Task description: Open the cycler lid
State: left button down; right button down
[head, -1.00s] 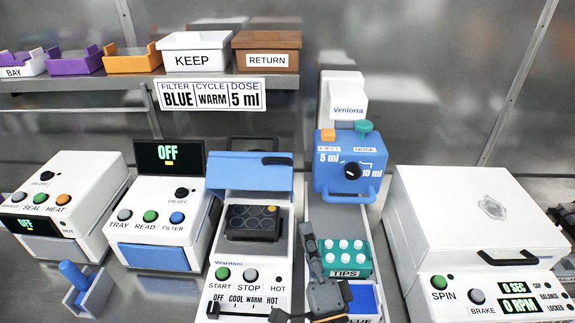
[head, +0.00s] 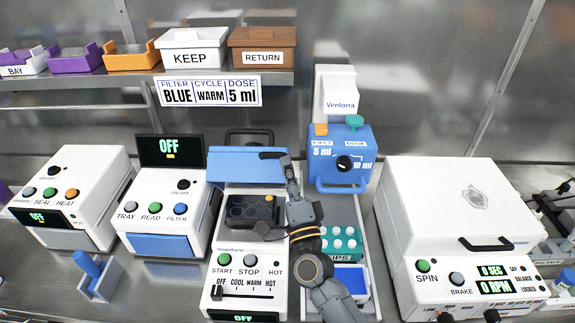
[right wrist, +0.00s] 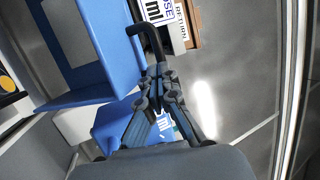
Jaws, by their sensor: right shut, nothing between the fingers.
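The cycler (head: 247,262) is the white device in the middle of the head view, with START and STOP buttons and an OFF–COOL–WARM–HOT slider. Its blue lid (head: 240,168) stands raised at the back, and the dark well block (head: 250,211) below is uncovered. A black handle (right wrist: 147,32) shows at the lid's edge in the right wrist view, where the lid (right wrist: 105,45) is a blue panel at left. My right gripper (head: 286,163) is shut and empty at the lid's right edge, its tips (right wrist: 158,72) close to the handle. Contact is unclear. My left gripper is out of view.
A blue dosing device (head: 341,160) stands close right of my arm, with a teal tips rack (head: 340,243) in front. A white spinner (head: 450,205) is further right and a white reader (head: 165,215) left. A shelf with bins (head: 262,45) is above.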

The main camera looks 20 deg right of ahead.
jog(key=shift+r, duration=0.1)
jog(key=shift+w+r, duration=0.1)
jog(key=shift+w, duration=0.05)
jog(key=w+d+r, duration=0.1)
jog(key=w, duration=0.1)
jog(key=w+d+r, duration=0.1)
jog(key=w, duration=0.2)
jog(key=w+d+r, duration=0.1)
jog(key=w, duration=0.2)
jog(key=shift+w+r, duration=0.15)
jog(key=shift+w, duration=0.1)
jog(key=shift+w+d, duration=0.15)
jog(key=shift+w, duration=0.6)
